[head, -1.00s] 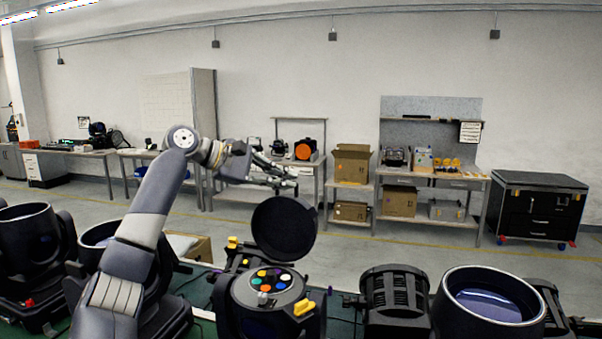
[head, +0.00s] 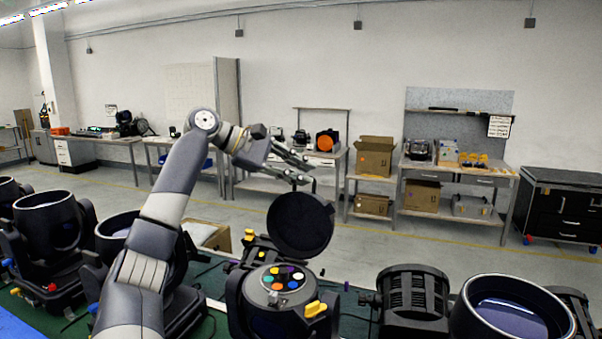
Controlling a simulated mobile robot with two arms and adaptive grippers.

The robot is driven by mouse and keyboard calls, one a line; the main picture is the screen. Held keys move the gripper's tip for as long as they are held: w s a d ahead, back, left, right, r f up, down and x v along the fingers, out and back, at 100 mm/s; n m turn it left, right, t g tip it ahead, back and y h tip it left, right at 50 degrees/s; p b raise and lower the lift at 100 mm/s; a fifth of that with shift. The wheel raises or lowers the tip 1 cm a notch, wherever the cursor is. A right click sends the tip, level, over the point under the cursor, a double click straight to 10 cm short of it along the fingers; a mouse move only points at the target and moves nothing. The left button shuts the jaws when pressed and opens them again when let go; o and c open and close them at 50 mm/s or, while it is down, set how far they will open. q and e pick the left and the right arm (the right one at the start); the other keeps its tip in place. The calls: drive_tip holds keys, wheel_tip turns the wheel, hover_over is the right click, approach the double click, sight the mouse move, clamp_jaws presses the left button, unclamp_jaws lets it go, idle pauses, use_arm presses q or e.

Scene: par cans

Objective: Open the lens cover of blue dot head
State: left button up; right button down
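In the head view, a black round lens cover (head: 300,224) stands raised, tilted up behind a moving-light head (head: 282,304) at the bottom centre. That head's top carries several coloured dots and a yellow latch (head: 315,309). I cannot tell which head is the blue dot one. My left gripper (head: 307,170) is open and empty, its fingers pointing right, just above the raised cover's top edge in the picture. I cannot tell whether a finger touches the cover. My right gripper is out of view.
Other lamp heads with round lenses stand left (head: 47,225) and right (head: 512,306) on the green table (head: 352,322). A black finned unit (head: 412,295) stands right of centre. Beyond is open floor, then workbenches (head: 455,174) and a black tool chest (head: 562,212).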

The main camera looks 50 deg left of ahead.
use_arm(q)
drive_tip(key=shift+a+f, duration=0.1)
drive_tip(key=shift+f, duration=0.05)
drive_tip(key=v, duration=1.2)
drive_tip(key=shift+s, duration=0.15)
idle(0.4)
